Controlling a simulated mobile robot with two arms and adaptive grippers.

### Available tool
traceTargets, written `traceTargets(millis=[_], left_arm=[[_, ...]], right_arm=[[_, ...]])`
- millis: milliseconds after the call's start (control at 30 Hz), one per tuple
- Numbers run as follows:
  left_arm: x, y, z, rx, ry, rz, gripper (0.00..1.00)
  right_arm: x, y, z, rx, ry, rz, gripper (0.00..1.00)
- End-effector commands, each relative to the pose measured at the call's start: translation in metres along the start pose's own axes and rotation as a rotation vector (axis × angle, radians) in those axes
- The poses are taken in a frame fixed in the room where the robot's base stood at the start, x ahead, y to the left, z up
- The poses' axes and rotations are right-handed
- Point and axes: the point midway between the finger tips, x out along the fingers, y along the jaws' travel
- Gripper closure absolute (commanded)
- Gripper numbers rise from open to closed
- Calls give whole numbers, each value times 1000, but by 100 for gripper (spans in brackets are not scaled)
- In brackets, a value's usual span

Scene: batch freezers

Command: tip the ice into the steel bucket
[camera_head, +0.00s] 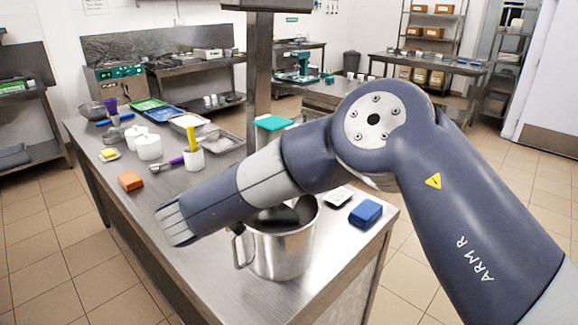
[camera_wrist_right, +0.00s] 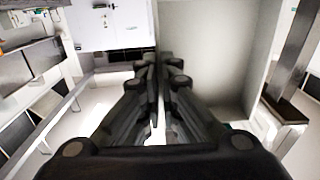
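The steel bucket (camera_head: 282,252) stands upright at the front right of the steel table, with its side handle to the left. My right forearm crosses above it and hides part of its rim. Dark grey shapes show in its mouth; I cannot tell what they are. No ice can be made out in either view. In the right wrist view my right gripper (camera_wrist_right: 155,66) has its fingertips close together, with nothing visible between them. In the head view its fingers cannot be made out. My left gripper is in neither view.
A blue block (camera_head: 366,213) lies right of the bucket, near the table edge. An orange block (camera_head: 130,181), white lidded pots (camera_head: 148,147), a white cup (camera_head: 194,160) with a yellow-handled tool and several trays (camera_head: 147,106) stand further left and back. The front left tabletop is bare.

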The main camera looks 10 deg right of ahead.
Motion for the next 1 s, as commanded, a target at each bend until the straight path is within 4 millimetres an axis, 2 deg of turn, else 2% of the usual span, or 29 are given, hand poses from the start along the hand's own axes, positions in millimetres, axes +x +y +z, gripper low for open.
traceTargets(millis=[33,100,367,633,700,900,1000], left_arm=[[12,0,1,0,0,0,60],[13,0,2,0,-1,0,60],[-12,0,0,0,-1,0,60],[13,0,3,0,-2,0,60],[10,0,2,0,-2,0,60],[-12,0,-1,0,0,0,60],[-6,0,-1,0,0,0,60]], right_arm=[[0,0,14,0,1,-1,100],[0,0,17,2,1,-1,100],[0,0,-16,2,0,-1,100],[0,0,18,2,1,-1,100],[0,0,13,3,1,0,100],[0,0,-16,4,1,0,100],[0,0,-9,1,-1,-1,100]])
